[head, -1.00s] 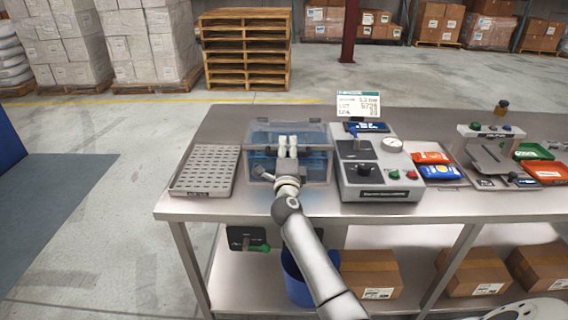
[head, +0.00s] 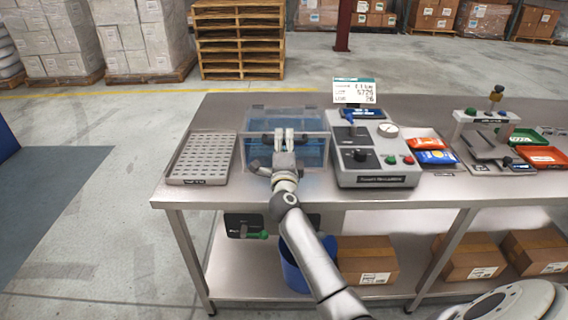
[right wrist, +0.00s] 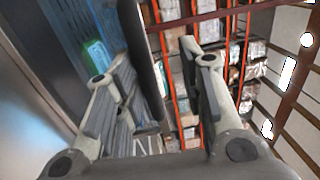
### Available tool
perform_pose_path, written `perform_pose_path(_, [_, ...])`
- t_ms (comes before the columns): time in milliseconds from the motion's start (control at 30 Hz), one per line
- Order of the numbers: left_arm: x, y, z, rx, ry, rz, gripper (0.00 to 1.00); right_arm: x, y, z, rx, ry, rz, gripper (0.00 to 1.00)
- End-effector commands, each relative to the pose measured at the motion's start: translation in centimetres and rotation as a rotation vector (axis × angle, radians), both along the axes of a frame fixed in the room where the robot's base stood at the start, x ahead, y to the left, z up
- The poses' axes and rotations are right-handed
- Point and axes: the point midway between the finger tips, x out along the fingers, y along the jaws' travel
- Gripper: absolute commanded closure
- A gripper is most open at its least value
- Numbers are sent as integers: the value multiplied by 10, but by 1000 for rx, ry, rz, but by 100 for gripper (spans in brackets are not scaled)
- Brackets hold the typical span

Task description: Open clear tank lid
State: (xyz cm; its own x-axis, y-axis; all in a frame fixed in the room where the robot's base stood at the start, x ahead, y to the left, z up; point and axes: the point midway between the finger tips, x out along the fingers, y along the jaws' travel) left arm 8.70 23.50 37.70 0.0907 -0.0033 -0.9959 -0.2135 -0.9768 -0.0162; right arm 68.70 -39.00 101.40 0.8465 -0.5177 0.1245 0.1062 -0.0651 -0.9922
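The clear tank (head: 317,158) holds blue liquid and stands on the steel table, left of the middle. Its clear lid (head: 284,116) looks flat and closed, with hinges at the back edge. A dark handle bar (head: 308,136) runs along the lid's front. My right gripper (head: 284,136) is at the handle, its fingers pointing away from me. In the right wrist view the dark bar (right wrist: 147,62) passes between its two spread fingers (right wrist: 160,85), with a gap on the right-hand side. Contact with the bar cannot be told. My left gripper is not in view.
A perforated tray (head: 203,158) lies left of the tank. A blue bin (head: 296,275) is under the table.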

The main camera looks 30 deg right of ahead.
Motion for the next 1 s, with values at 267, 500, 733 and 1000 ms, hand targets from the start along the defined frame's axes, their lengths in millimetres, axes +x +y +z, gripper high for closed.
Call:
perform_pose_path(267, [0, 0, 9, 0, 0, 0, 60, -17, 11, -3, 0, 1, 1, 65])
perform_pose_path(500, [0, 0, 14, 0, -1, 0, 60, -31, 20, -7, 2, 1, 1, 65])
perform_pose_path(733, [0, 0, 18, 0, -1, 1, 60, -44, 28, -10, 3, 1, 1, 65])
perform_pose_path(1000, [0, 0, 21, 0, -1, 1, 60, -60, 37, -14, 2, 1, 1, 65])
